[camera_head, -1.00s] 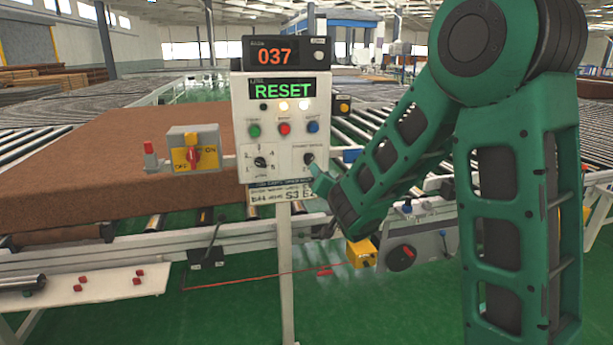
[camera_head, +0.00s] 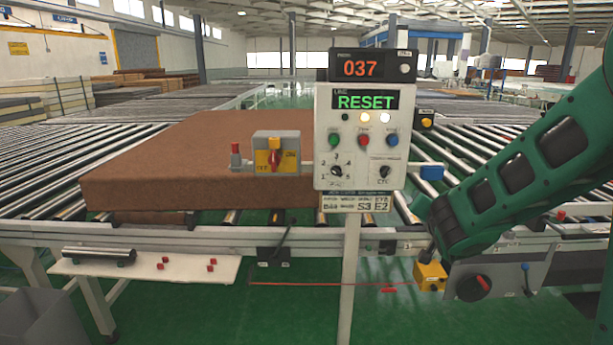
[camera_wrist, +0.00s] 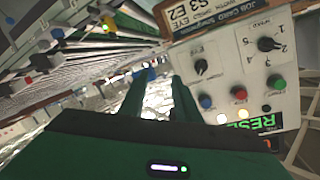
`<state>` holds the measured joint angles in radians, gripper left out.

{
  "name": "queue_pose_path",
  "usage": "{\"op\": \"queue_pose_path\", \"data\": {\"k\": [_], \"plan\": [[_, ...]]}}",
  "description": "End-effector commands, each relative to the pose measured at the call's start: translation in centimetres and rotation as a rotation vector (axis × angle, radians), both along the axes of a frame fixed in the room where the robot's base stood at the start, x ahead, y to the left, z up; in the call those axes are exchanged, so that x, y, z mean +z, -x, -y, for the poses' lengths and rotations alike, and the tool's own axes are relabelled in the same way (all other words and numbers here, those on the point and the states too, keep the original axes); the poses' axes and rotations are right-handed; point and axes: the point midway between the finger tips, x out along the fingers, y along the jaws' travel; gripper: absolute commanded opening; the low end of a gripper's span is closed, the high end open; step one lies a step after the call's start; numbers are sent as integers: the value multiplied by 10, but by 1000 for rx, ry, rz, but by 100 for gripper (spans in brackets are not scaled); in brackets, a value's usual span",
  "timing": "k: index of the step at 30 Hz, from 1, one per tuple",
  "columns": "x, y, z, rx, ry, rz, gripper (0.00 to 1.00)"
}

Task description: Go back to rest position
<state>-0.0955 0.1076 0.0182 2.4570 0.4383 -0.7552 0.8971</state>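My gripper shows in the wrist view (camera_wrist: 160,98) as two dark green fingers with a gap between them, with nothing seen held. In the head view my green arm reaches in from the right, low beside the control panel (camera_head: 326,150); the gripper is mostly hidden there. The white panel stands on a post, its counter (camera_head: 361,68) reading 037 and its screen (camera_head: 365,101) reading RESET in green. The panel also fills the right of the wrist view (camera_wrist: 284,70), upside down and beside the fingers. I see no contact with it.
A brown mattress (camera_head: 170,150) lies on the roller conveyor (camera_head: 35,190) behind the panel. A yellow-and-grey switch box (camera_head: 276,153) stands left of the panel. A white shelf (camera_head: 110,272) with small red pieces is at lower left, above a grey bin (camera_head: 50,318). Green floor is open in front.

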Motion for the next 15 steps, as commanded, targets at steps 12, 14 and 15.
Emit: {"op": "queue_pose_path", "data": {"k": [12, 14, 15], "plan": [[-54, 150, 113, -197, 54, -611, 30], [-61, 177, 118, -194, 43, -701, 30], [-65, 196, 120, -189, 35, -760, 30]]}}
